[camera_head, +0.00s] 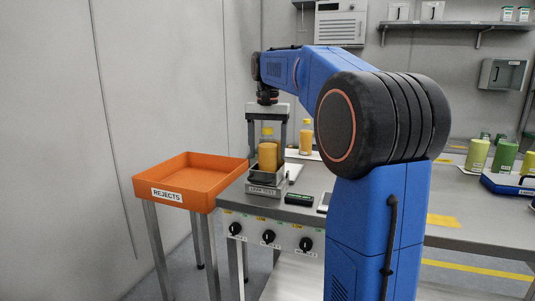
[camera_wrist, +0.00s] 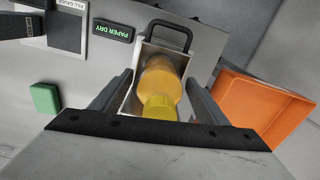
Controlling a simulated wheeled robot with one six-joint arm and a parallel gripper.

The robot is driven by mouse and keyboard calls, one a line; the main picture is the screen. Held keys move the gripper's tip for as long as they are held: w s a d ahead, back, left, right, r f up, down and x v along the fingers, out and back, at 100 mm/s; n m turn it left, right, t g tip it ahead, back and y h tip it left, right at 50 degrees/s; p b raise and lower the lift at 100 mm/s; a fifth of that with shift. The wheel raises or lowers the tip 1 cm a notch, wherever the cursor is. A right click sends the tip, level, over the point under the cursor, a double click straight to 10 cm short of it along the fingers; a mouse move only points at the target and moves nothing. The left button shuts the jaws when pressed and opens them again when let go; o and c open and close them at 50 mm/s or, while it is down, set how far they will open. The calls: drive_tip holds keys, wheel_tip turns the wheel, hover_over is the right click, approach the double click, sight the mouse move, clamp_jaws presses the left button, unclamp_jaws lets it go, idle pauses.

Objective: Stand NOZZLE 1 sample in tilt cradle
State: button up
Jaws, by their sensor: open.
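A bottle of orange liquid with a yellow cap (camera_head: 267,157) stands upright in a small metal cradle labelled LEAK TEST (camera_head: 264,190) at the table's left end. The wrist view looks down on the bottle (camera_wrist: 160,78) inside the open-topped cradle (camera_wrist: 127,103), which has a black handle. My gripper (camera_head: 267,147) is above, pointing down, with its two fingers on either side of the bottle's upper part. In the wrist view the fingers (camera_wrist: 159,77) are apart, with gaps to the bottle. The bottle's label is not visible.
An orange REJECTS tray (camera_head: 190,182) stands left of the table. A PAPER DRY display (camera_head: 299,199) sits right of the cradle. Another orange bottle (camera_head: 305,138) stands behind. A green block (camera_wrist: 45,97) lies on the table. Green containers (camera_head: 476,154) stand far right.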

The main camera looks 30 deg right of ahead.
wheel_tip(320, 180, up, 11)
idle(0.4)
drive_tip(key=s+a+f+n+t, duration=0.1)
drive_tip(key=s+a+f+n, duration=0.2)
drive_tip(key=s+f, duration=0.7)
drive_tip(key=s+a+f+n+t, duration=0.2)
drive_tip(key=s+a+f+n, duration=0.1)
drive_tip(key=s+a+f, duration=0.4)
drive_tip(key=s+a+f+n+t, duration=0.1)
drive_tip(key=s+a+f+n, duration=0.2)
drive_tip(key=s+f, duration=1)
wheel_tip(320, 180, down, 4)
drive_tip(key=a, duration=0.2)
drive_tip(key=shift+a+f+t, duration=0.2)
drive_tip(key=shift+a+t, duration=0.15)
drive_tip(key=shift+t, duration=0.05)
drive_tip(key=shift+s, duration=0.1)
